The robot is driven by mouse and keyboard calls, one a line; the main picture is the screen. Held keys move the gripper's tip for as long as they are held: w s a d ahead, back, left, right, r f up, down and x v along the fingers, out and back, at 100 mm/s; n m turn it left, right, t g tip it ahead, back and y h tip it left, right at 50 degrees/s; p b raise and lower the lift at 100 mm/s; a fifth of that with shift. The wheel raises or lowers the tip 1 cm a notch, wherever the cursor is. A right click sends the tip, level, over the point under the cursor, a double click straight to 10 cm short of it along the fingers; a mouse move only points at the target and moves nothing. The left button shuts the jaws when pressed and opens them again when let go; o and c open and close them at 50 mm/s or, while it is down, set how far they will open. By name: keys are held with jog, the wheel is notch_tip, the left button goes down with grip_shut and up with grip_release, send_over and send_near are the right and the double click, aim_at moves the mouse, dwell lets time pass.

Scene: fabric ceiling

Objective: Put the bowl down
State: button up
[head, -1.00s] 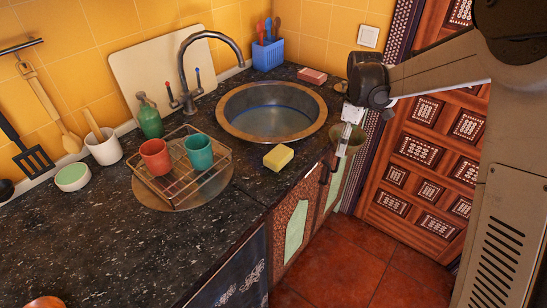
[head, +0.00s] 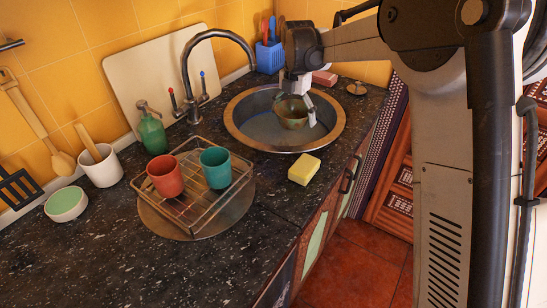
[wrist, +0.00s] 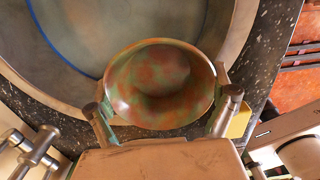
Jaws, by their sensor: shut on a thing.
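My gripper (head: 301,92) is shut on the bowl (head: 291,115), a small vessel with a mottled green and reddish-brown surface. In the head view I hold it over the round metal sink (head: 257,145), within its rim as seen from here; its height above the basin floor is hard to tell. In the wrist view the bowl (wrist: 165,84) faces the camera with its hollow inside showing empty. My fingers (wrist: 163,118) grip its near rim from either side. The sink basin (wrist: 72,65) lies behind it.
A yellow sponge (head: 304,169) lies on the dark counter just before the sink. A wire rack (head: 222,193) with a red cup (head: 165,176) and a teal cup (head: 215,167) stands to the left. The tap (head: 187,75) arches behind. The front left counter is clear.

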jog(key=f, duration=0.8)
jog(key=f+b, duration=0.1)
jog(key=f, duration=0.4)
jog(key=shift+w+a, duration=0.15)
jog(key=shift+a, duration=0.15)
jog(key=shift+f+b, duration=0.3)
jog(key=shift+f, duration=2.2)
jog(key=shift+f, duration=0.2)
jog(key=o, duration=1)
jog(key=shift+o, duration=0.2)
jog(key=shift+r, duration=0.1)
